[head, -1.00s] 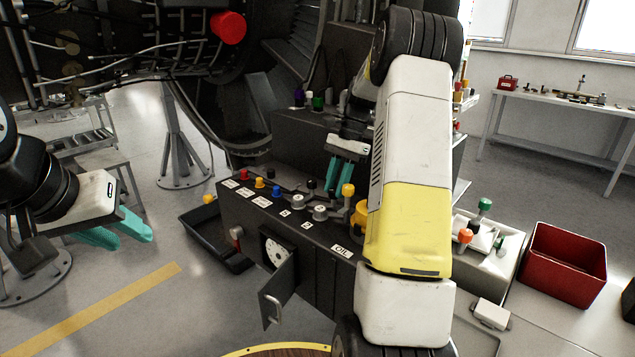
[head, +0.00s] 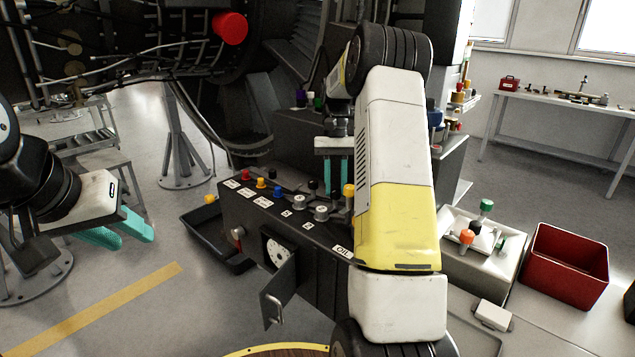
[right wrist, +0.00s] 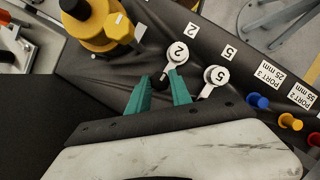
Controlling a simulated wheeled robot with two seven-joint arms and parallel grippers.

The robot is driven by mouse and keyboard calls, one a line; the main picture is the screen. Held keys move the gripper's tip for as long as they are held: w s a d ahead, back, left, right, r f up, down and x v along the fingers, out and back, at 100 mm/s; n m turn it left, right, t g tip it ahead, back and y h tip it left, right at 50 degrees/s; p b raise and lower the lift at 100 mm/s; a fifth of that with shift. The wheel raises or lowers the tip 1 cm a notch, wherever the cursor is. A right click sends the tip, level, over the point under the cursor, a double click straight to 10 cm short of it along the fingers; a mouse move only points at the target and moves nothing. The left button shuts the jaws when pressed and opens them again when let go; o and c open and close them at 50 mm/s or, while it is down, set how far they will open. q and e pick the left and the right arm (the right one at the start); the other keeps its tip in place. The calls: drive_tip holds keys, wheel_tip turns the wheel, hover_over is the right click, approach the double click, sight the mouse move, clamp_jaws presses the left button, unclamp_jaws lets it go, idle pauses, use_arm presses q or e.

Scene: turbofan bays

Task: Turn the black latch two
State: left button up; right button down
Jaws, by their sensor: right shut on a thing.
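Latch two shows in the right wrist view as a pale round hub (right wrist: 178,51) marked 2, with an arm ending in a black knob (right wrist: 161,82). In the head view its hub (head: 321,213) sits on top of the dark console. My right gripper (right wrist: 162,84) is shut on the black knob, one teal finger on each side. In the head view my right gripper (head: 334,187) points down over the console, partly hidden by my arm. My left gripper (head: 121,236) is open and empty, off to the left above the floor.
A similar latch marked 5 (right wrist: 213,75) sits close beside the right gripper's fingers. A yellow knob (head: 349,190) stands near the gripper. Red, yellow and blue plugs (head: 261,183) line the console's left. An open door (head: 279,291) hangs at its front. A red bin (head: 566,264) stands right.

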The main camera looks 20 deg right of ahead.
drive_tip(key=shift+n, duration=0.3)
idle(0.4)
drive_tip(key=c, duration=1.2)
unclamp_jaws()
drive_tip(key=shift+o, duration=0.2)
drive_tip(key=a+v, duration=0.1)
drive_tip(key=v, duration=0.6)
drive_tip(key=shift+w+d+r, duration=0.2)
drive_tip(key=shift+d+r, duration=0.25)
